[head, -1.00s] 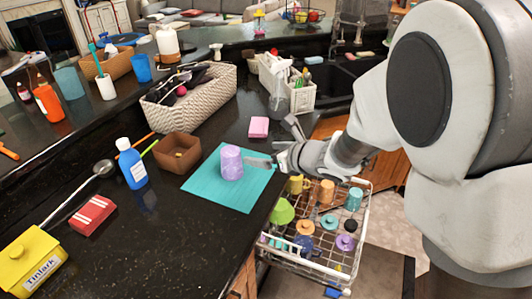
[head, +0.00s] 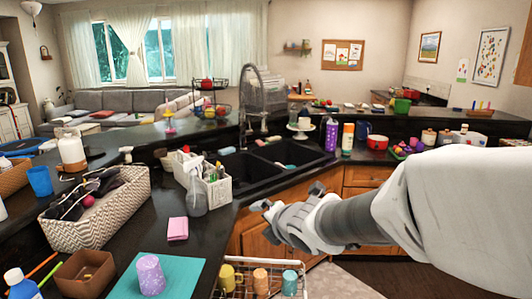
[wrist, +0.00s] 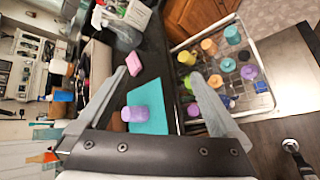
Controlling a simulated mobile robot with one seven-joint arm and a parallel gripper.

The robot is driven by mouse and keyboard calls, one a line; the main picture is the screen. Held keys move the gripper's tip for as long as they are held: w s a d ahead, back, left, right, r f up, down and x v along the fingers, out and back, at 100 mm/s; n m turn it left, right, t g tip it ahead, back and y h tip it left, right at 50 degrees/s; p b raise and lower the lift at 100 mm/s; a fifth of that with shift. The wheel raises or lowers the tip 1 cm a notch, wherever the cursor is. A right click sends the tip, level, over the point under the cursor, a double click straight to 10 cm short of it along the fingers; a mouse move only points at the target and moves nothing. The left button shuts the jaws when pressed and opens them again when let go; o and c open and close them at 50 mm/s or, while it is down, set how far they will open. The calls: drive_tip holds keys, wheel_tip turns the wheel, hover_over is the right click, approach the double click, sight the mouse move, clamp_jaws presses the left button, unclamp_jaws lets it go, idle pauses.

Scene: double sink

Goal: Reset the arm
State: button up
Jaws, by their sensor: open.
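My gripper (head: 290,197) is open and empty, in the air in front of the cabinets below the double sink (head: 265,165). In the wrist view its two fingers are spread wide with nothing between the tips (wrist: 158,75). A purple cup (head: 150,275) stands on a teal mat (head: 188,272) on the dark counter, clear of my gripper. The cup also shows in the wrist view (wrist: 135,115), on the mat (wrist: 155,92). My arm hides part of the cabinets and the right side of the room.
A wire dish rack (wrist: 262,85) with several cups and mugs is beside the counter.

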drive_tip(key=s+d+r+m+g+h, duration=0.2)
drive_tip(key=s+d+r+m+h, duration=0.15)
drive_tip(key=s+d+m, duration=0.95)
drive_tip(key=s+f+m+g, duration=0.2)
drive_tip(key=s+m+g, duration=0.1)
drive_tip(key=s+m, duration=0.9)
drive_tip(key=m, duration=0.3)
drive_tip(key=shift+d+f, duration=0.25)
drive_tip(key=shift+f, duration=0.05)
